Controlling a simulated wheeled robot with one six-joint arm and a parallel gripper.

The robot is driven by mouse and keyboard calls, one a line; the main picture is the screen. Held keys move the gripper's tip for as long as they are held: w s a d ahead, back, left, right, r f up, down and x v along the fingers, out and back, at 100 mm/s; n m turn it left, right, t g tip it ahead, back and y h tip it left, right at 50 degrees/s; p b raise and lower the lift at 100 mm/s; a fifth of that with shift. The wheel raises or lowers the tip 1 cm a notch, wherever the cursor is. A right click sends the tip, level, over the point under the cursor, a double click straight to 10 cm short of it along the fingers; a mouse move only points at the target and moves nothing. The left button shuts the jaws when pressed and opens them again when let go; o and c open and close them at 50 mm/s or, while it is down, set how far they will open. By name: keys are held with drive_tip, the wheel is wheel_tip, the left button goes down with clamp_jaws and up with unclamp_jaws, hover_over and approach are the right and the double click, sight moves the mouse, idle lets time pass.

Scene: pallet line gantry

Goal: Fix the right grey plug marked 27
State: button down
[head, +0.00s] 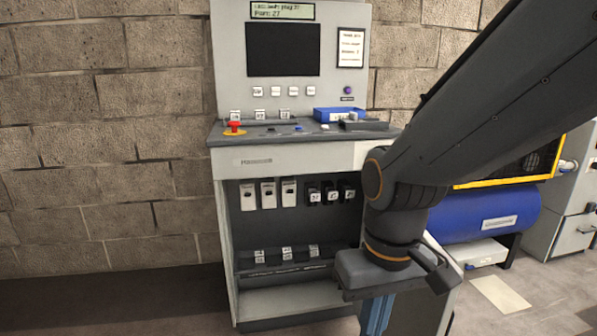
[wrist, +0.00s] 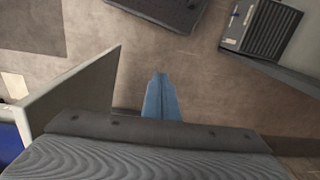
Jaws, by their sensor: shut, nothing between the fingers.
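My gripper (head: 375,316) is shut and empty, its blue fingers pointing down in front of the right side of the grey cabinet (head: 285,158). In the wrist view the blue fingers (wrist: 160,78) are together, with only floor beyond them. Inside the cabinet hang a row of light grey units (head: 267,193) and, to their right, a row of black units (head: 330,193). Several small labelled pieces (head: 286,254) sit on the lower shelf. The marks are too small to read, so I cannot tell which is the plug marked 27. The display (head: 282,11) reads "Part: 27".
The worktop carries a red stop button (head: 234,127), a blue box (head: 338,114) and a dark tray (head: 364,125). A blue tank (head: 485,222) stands at the right. A panel (wrist: 75,85) edges the wrist view's left. Floor on the left is clear.

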drive_tip(key=d+r+m+p, duration=0.2)
drive_tip(key=d+r+p, duration=0.6)
drive_tip(key=p, duration=0.7)
drive_tip(key=shift+s+d+r+m, duration=0.15)
drive_tip(key=shift+s+r+m, duration=0.2)
drive_tip(key=shift+r, duration=0.45)
